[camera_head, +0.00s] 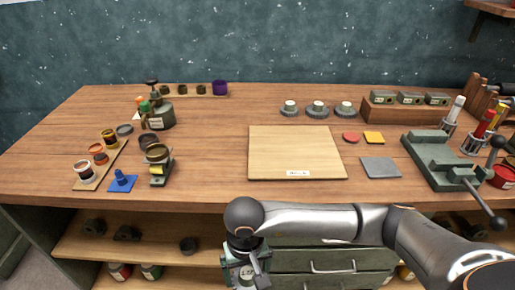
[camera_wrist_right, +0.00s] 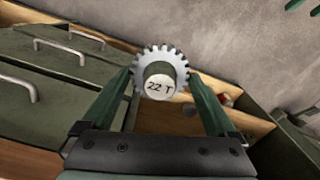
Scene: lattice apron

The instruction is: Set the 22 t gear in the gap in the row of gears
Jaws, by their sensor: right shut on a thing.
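The 22 t gear (camera_wrist_right: 160,76) is a grey toothed wheel with a raised hub and a white cap marked "22 T". My right gripper (camera_wrist_right: 160,88) is shut on it in the right wrist view, one green finger on each side. In the head view my right gripper (camera_head: 246,274) hangs in front of the bench, below the worktop edge; the gear cannot be made out there. Three grey discs with pale-topped hubs (camera_head: 317,109), which look like gears, stand in a row at the back of the bench. I cannot make out a gap. My left gripper is out of view.
A green vise (camera_head: 440,160) with a long lever stands at right, paint pots (camera_head: 98,154) at left. Drawers (camera_head: 330,266) and an open shelf (camera_head: 150,232) are below the worktop, close to my right gripper.

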